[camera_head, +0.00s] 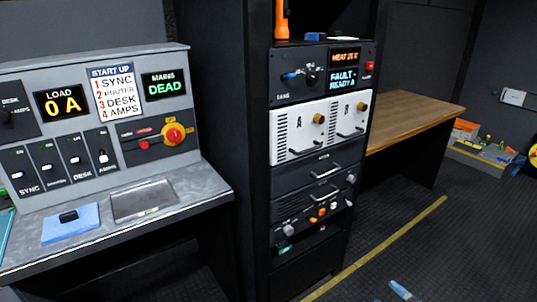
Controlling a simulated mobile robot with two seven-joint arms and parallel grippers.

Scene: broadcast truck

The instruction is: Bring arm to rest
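Neither of my grippers nor my arms shows in the head view, so I cannot see their pose or whether they hold anything. The view holds a grey control desk (190,176) on the left and a black equipment rack (258,200) in the middle.
On the desk are a blue pad (70,222) with a small dark item and a clear flat cover (143,201). A wooden table (410,115) stands behind the rack. A small blue and white item (401,290) lies on the dark floor (440,250), which is otherwise mostly clear.

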